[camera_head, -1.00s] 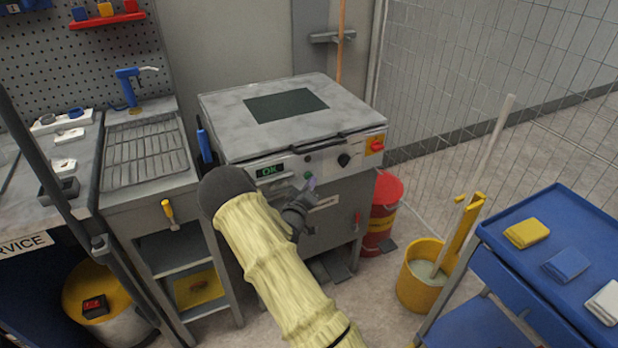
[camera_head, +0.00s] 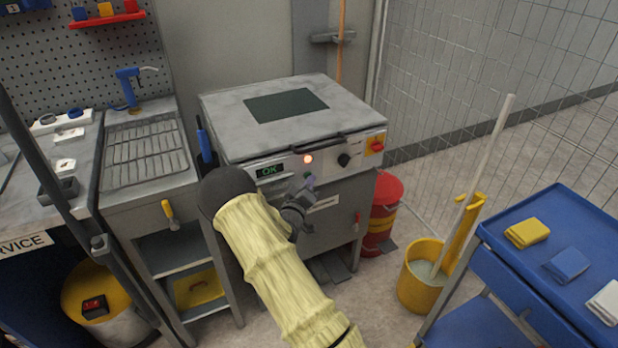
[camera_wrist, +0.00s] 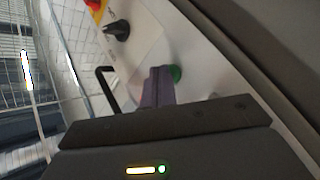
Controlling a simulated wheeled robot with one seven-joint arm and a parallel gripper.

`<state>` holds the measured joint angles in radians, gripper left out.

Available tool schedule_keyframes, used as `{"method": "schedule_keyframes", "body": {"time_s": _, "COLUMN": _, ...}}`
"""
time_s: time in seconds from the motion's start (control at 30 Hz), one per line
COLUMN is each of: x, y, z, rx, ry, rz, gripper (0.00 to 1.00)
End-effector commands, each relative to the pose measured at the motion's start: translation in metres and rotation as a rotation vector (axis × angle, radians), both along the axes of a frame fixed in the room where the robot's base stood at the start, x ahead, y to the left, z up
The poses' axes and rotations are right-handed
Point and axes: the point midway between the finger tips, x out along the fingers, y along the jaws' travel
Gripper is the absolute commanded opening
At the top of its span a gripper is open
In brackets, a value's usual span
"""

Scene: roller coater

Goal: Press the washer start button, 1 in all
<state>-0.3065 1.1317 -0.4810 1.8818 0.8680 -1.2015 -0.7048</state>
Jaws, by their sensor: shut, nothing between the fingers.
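The washer (camera_head: 232,113) is a grey box-shaped machine with a dark window in its lid. Its front panel carries a green "OK" display (camera_head: 270,170), a lit orange-red lamp (camera_head: 308,159), a black knob (camera_head: 344,160) and a green button (camera_head: 309,175). In the wrist view the green button (camera_wrist: 176,74) shows right beside my fingertips and is partly hidden by them. My gripper (camera_head: 310,181) is shut and empty, its fingers (camera_wrist: 158,84) pointing at the panel by the button. I cannot tell whether they touch it.
A red and yellow switch (camera_head: 374,144) is at the panel's right end. A black handle bar (camera_head: 318,143) runs along the lid front. A red bin (camera_head: 382,215), a yellow mop bucket (camera_head: 420,285) and a blue cart (camera_head: 560,215) stand to the right; a grated workbench (camera_head: 145,150) stands left.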

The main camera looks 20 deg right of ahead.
Motion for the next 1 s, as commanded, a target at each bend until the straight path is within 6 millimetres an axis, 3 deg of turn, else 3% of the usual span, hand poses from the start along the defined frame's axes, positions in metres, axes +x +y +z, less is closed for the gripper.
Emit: {"method": "schedule_keyframes", "body": {"time_s": 1.0, "x": -0.026, "y": 0.0, "z": 0.0, "rx": 0.0, "ry": 0.002, "rz": 0.0, "gripper": 0.0}}
